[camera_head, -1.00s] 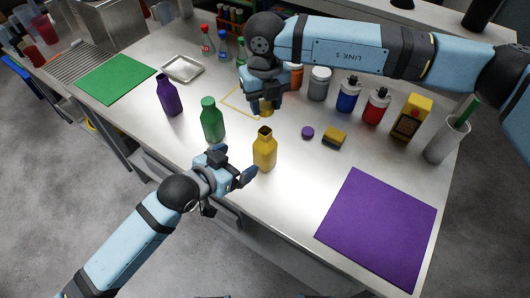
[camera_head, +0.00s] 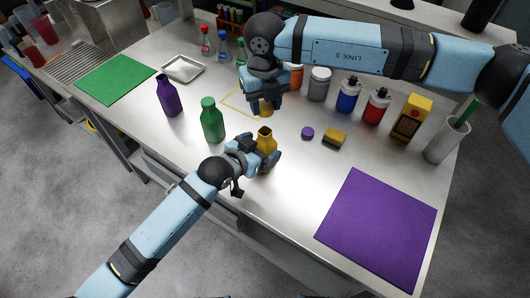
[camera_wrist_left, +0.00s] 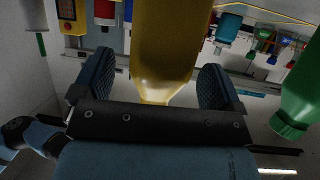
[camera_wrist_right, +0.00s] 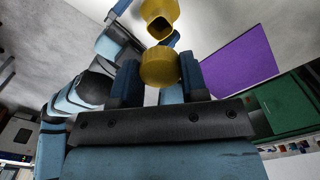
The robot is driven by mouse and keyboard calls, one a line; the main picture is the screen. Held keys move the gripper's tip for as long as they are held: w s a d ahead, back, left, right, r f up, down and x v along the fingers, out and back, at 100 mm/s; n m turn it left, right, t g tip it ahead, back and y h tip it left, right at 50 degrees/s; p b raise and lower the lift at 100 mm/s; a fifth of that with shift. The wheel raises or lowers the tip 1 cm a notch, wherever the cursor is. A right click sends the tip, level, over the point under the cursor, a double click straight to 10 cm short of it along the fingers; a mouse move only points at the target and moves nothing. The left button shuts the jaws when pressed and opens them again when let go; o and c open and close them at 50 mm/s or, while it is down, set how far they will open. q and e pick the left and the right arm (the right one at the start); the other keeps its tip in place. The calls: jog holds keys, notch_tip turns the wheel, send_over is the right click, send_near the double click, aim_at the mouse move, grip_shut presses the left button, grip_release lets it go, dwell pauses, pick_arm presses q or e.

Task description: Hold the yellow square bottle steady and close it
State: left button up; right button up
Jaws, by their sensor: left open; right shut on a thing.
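The yellow square bottle (camera_head: 266,140) stands upright and uncapped on the steel table. Its open mouth also shows in the right wrist view (camera_wrist_right: 160,27). My left gripper (camera_head: 262,153) is open around the bottle's body. In the left wrist view the bottle (camera_wrist_left: 163,50) is between the two fingers (camera_wrist_left: 160,85), with gaps seen at their sides. My right gripper (camera_head: 265,103) is shut on a yellow cap (camera_wrist_right: 159,67). It holds the cap above the table, behind the bottle in the head view and apart from it.
A green bottle (camera_head: 212,122) stands close to the left of my left gripper. A purple bottle (camera_head: 167,96) is further left. A purple cap (camera_head: 307,133) and a yellow-black sponge (camera_head: 335,138) lie to the right. A purple mat (camera_head: 380,228) covers the front right.

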aim_at(265, 131)
pick_arm(q)
jog(key=shift+x, duration=1.1)
jog(key=c, duration=1.4)
pick_arm(e)
jog(key=shift+f, duration=2.5)
jog(key=shift+f, duration=0.85)
pick_arm(q)
jog(key=shift+r, duration=0.1)
pick_arm(e)
jog(key=shift+s+f, duration=0.15)
jog(key=shift+f, duration=0.15)
